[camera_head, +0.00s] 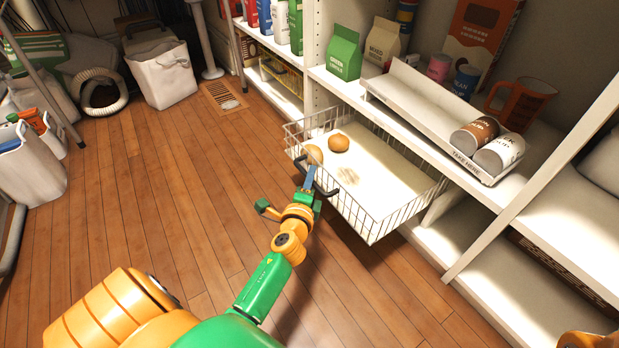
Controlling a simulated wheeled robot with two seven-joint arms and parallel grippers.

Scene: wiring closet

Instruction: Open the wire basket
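The wire basket (372,228) is slid out from the lower part of the white shelf unit, over the floor. Its white wire walls surround a pale bottom with a few round brown items (339,142) near its left end. A dark handle (322,188) is on its front side. My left gripper (287,193) is at this front side, with its fingers spread apart. One finger is beside the handle, overlapping it in the picture; whether they touch I cannot tell. The other finger is out over the floor. My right gripper is not in view.
The shelf above the basket holds a white tray (427,117) with cans, cartons and a red measuring cup (519,103). The wooden floor before the basket is clear.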

